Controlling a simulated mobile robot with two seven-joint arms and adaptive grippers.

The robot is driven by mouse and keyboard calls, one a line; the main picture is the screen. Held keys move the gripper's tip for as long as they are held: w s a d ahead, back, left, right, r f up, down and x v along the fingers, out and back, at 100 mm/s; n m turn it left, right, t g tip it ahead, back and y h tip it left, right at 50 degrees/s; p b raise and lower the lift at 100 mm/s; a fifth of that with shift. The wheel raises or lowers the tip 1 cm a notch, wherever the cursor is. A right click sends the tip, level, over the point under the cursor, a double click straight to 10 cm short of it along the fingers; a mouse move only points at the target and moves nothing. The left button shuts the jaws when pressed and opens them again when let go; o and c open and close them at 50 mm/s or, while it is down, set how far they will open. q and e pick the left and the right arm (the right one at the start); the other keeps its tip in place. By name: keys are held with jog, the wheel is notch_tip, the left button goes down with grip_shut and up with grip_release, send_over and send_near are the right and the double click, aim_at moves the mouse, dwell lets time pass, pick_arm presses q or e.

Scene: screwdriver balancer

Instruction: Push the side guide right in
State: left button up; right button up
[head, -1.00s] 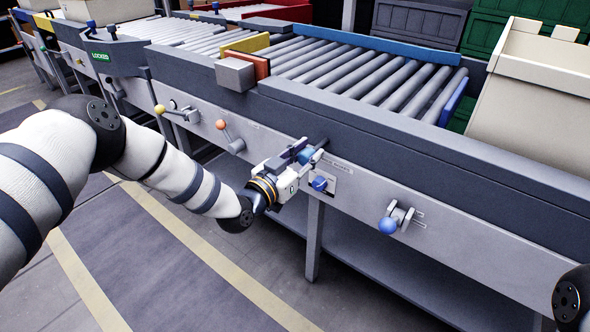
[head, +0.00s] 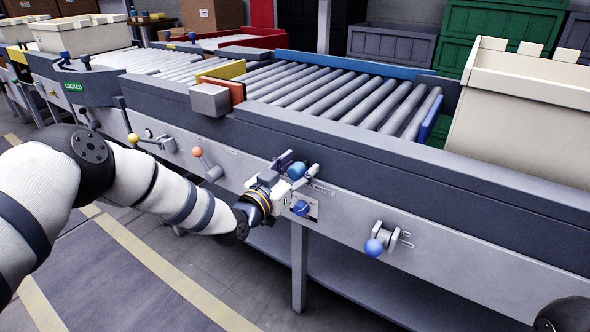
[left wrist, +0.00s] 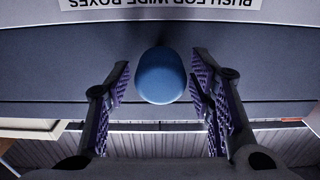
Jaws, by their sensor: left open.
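The blue round knob (head: 297,171) of the side guide sits on the conveyor's front face. It also shows in the left wrist view (left wrist: 161,76), below a label that reads upside down "PUSH FOR WIDE BOXES" (left wrist: 160,4). My left gripper (head: 298,167) is open, with one finger on each side of the knob. In the left wrist view its purple pads (left wrist: 161,88) stand apart from the knob, with a gap on both sides. A blue rail (head: 350,62) runs along the far side of the rollers. My right gripper is not in view.
A blue ball lever (head: 374,247) is to the right, and orange (head: 197,152) and yellow (head: 133,138) ball levers are to the left. A cream crate (head: 525,105) stands at the right end. Rollers (head: 340,95) nearby are empty.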

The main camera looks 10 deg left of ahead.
pick_arm(q)
jog(key=v, duration=1.1)
jog(key=shift+s+a, duration=0.15)
jog(key=shift+s, duration=0.25)
jog(key=s+d+f+n+g+y+p, duration=0.1)
jog(key=s+f+g+p, duration=0.2)
jog(key=s+f+g, duration=0.55)
jog(key=s+d+f+n+g+y+p, duration=0.15)
jog(key=s+f, duration=0.45)
jog(key=s, duration=0.8)
jog(key=s+a+r+n+g+y+p, duration=0.1)
jog(key=s+a+g+y+p, duration=0.1)
jog(key=s, duration=1.2)
jog(key=s+a+r+n+g+y+p, duration=0.1)
jog(key=s+a+g, duration=0.4)
jog(key=s, duration=1)
jog(key=g+p, duration=0.1)
jog(key=g, duration=0.1)
jog(key=shift+a+g+y+p, duration=0.2)
jog(key=shift+g+y+p, duration=0.1)
jog(key=shift+y, duration=0.05)
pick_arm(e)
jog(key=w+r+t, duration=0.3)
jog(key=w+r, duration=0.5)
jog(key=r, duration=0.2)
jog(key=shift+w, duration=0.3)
pick_arm(q)
jog(key=shift+w, duration=0.1)
